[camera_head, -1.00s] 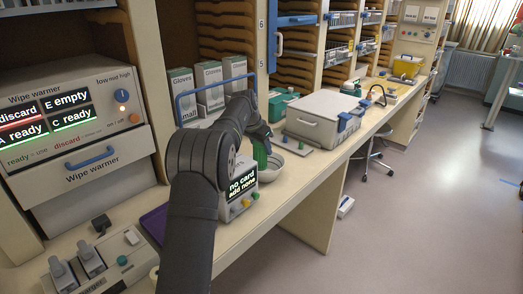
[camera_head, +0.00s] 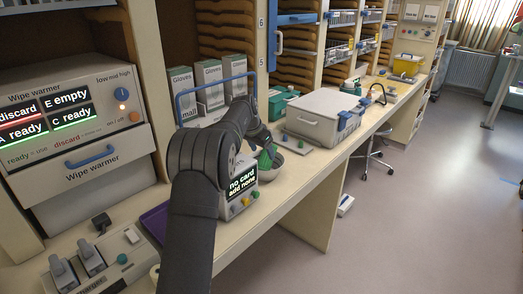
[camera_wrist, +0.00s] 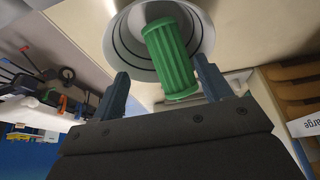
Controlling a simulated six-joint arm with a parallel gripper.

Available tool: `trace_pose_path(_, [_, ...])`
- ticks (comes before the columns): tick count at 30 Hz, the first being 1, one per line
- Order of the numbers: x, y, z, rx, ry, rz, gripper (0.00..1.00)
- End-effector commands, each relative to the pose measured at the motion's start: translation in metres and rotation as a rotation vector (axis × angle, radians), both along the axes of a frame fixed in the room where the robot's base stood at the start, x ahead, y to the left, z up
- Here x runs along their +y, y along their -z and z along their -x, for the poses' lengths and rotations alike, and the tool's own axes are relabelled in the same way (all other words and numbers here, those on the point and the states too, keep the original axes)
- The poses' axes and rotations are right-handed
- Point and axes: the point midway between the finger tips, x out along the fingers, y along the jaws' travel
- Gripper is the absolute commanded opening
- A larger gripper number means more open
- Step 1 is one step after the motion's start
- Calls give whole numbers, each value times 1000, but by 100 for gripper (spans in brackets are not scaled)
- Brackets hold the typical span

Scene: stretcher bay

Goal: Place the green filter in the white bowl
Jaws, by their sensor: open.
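The green filter (camera_head: 264,161) is a ribbed cylinder, below my gripper (camera_head: 264,146) at the white bowl (camera_head: 277,170). In the wrist view the filter (camera_wrist: 172,62) leans over the inside of the bowl (camera_wrist: 122,38), its far end within the rim and its near end towards my gripper (camera_wrist: 161,66). My gripper is open, with a finger on each side of the filter and visible gaps between. Whether the filter rests on the bowl's floor cannot be told. My arm and gripper hide part of the bowl in the head view.
A grey lidded box (camera_head: 318,115) stands behind to the right. Glove boxes in a blue-handled carrier (camera_head: 210,95) stand behind my arm. The counter edge drops to the floor at right.

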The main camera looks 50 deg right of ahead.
Motion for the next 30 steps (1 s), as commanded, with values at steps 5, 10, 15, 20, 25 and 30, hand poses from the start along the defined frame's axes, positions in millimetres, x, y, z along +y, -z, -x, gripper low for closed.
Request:
trace_pose_path(5, [3,-16,0,-2,-1,2,71])
trace_pose_path(10, [17,-49,-1,-3,-1,3,71])
trace_pose_path(15, [31,-83,-1,-3,-1,3,71])
trace_pose_path(20, [41,-106,0,-2,-1,2,71])
trace_pose_path(25, [45,-116,0,0,0,0,71])
trace_pose_path(30, [46,-118,0,0,0,0,71])
